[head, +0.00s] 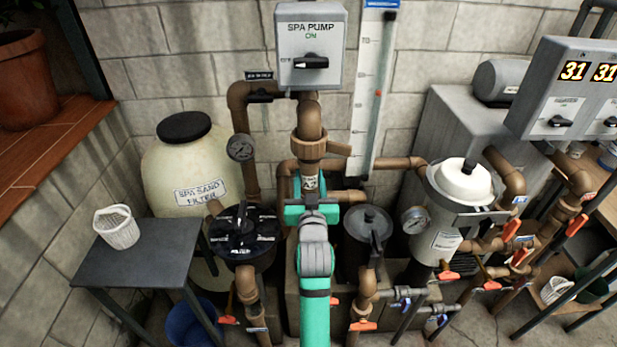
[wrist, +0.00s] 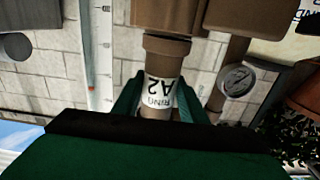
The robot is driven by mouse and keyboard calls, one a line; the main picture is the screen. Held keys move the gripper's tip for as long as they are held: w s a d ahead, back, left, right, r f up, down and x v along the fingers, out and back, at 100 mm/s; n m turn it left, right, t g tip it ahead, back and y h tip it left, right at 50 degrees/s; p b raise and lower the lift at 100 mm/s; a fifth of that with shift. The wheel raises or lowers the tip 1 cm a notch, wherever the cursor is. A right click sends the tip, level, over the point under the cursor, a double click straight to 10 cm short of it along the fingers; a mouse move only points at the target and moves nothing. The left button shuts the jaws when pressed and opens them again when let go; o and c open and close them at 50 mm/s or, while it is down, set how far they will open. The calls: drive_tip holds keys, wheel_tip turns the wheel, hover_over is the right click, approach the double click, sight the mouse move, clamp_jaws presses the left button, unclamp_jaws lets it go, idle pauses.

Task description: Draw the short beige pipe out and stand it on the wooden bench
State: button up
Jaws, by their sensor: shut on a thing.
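A short brown-beige pipe (wrist: 163,62) with a white label reading "RING A2" stands between my fingers in the wrist view. My gripper (wrist: 156,98) is shut on it, one green finger on each side at the label. In that view the pipe's other end meets a wider brown collar. In the head view my green gripper (head: 311,207) is at the middle, below the brown union (head: 309,146) under the spa pump switch box. Only the label and a little of the pipe (head: 310,181) show there. A wooden bench top (head: 599,186) shows at the right edge, partly hidden.
A dark table (head: 150,255) with a white basket (head: 116,227) stands left. Brown pipes with orange-handled valves fill the right. A display panel (head: 567,90) overhangs the bench.

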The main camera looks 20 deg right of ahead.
drive_tip(key=shift+s, duration=0.1)
drive_tip(key=v, duration=1.3)
drive_tip(key=shift+s, duration=0.35)
idle(1.8)
drive_tip(key=shift+a+r, duration=0.1)
drive_tip(key=shift+a, duration=0.1)
